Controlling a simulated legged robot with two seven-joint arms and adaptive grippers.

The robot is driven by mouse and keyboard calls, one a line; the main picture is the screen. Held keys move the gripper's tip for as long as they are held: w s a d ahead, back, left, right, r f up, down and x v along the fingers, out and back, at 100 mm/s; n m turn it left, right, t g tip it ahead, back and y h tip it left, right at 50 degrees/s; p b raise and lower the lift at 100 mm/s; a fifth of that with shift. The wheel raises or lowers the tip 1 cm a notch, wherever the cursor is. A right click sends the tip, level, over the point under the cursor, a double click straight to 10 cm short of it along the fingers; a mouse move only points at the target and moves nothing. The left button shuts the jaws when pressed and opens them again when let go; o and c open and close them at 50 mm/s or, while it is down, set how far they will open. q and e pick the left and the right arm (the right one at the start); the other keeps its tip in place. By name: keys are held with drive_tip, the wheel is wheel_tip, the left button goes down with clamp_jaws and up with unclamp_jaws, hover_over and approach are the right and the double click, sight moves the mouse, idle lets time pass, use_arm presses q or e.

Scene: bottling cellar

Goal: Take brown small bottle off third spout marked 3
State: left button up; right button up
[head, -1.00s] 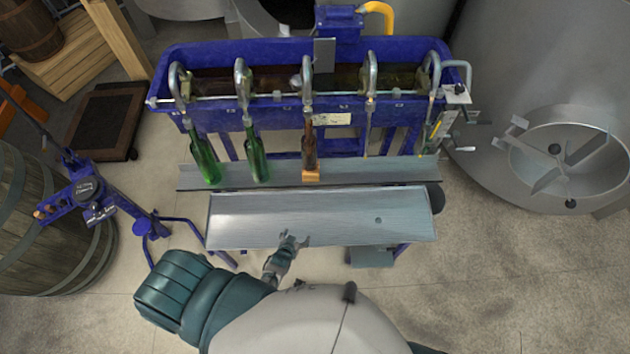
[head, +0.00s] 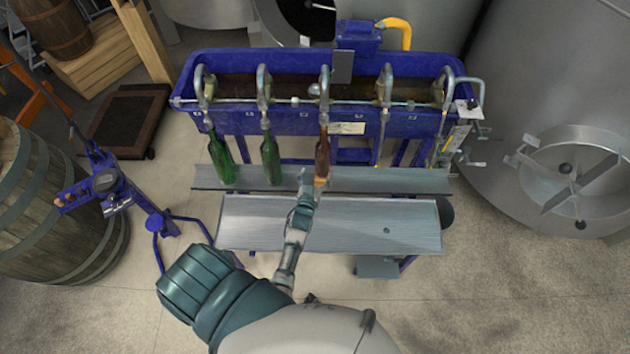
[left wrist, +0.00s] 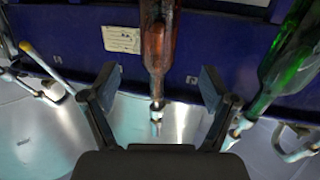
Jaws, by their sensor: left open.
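The brown small bottle (head: 322,152) hangs upright with its neck on the third spout (head: 325,84) from the left, its lower end near a small wooden block (head: 320,182). My left gripper (head: 309,180) is open, just in front of the bottle's lower part. In the left wrist view the brown bottle (left wrist: 158,40) appears upside down. Its neck runs down between the two spread fingers of the left gripper (left wrist: 159,82), with a gap on each side. The spout tip (left wrist: 156,118) shows below it. My right gripper is not in view.
Two green bottles (head: 221,160) (head: 271,158) hang on the spouts to the left; one also shows close by in the left wrist view (left wrist: 285,70). The two right spouts are empty. A blue trough (head: 230,120) stands behind. The front metal shelf (head: 370,228) is bare.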

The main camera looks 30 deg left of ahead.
sight(321, 160)
use_arm(q)
drive_tip(key=shift+b+x, duration=1.3)
drive_tip(key=shift+x, duration=0.75)
drive_tip(key=shift+b+x, duration=1.1)
drive_tip(key=shift+x, duration=0.6)
drive_tip(key=shift+b+x, duration=0.55)
drive_tip(key=shift+x, duration=0.75)
drive_tip(key=shift+d, duration=0.1)
clamp_jaws()
